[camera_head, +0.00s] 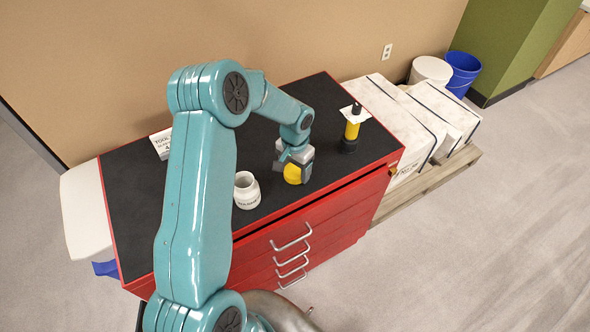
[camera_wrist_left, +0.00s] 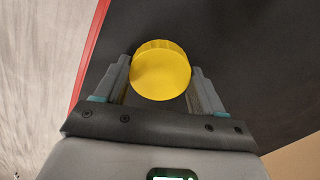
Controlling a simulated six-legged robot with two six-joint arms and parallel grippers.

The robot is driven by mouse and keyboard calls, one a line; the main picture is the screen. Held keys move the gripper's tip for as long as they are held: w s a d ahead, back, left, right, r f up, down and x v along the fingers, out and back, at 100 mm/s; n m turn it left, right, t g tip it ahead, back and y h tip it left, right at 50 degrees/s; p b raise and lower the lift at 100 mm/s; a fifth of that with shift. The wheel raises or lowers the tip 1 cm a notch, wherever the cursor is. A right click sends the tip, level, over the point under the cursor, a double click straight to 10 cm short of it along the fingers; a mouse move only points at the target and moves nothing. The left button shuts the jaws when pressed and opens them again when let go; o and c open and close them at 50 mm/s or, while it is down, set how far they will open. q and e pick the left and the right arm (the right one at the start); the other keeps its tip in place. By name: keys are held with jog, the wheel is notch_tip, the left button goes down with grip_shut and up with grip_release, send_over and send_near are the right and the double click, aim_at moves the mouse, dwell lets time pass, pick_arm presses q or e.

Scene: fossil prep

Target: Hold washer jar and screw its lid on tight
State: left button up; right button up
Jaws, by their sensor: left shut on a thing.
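The washer jar (camera_head: 247,191) is white, with dark lettering on its side. It stands upright and open on the black top of the red cabinet, left of my left gripper. My left gripper (camera_head: 293,165) points down and is shut on the yellow lid (camera_head: 292,174). In the left wrist view the lid (camera_wrist_left: 160,70) sits between the two fingers (camera_wrist_left: 160,85), with its ribbed rim toward the top. I cannot tell whether the lid touches the cabinet top. The jar does not show in the wrist view. My right gripper is not in view.
The red cabinet (camera_head: 330,215) has several drawers with metal handles. A yellow and black tool (camera_head: 352,129) stands at the right of its top, with a white card at it. A white labelled box (camera_head: 161,143) is at the back left. White blocks (camera_head: 395,115) lie right of the cabinet.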

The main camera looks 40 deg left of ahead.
aim_at(295, 170)
pick_arm(q)
notch_tip(295, 170, up, 20)
jog(key=b, duration=0.1)
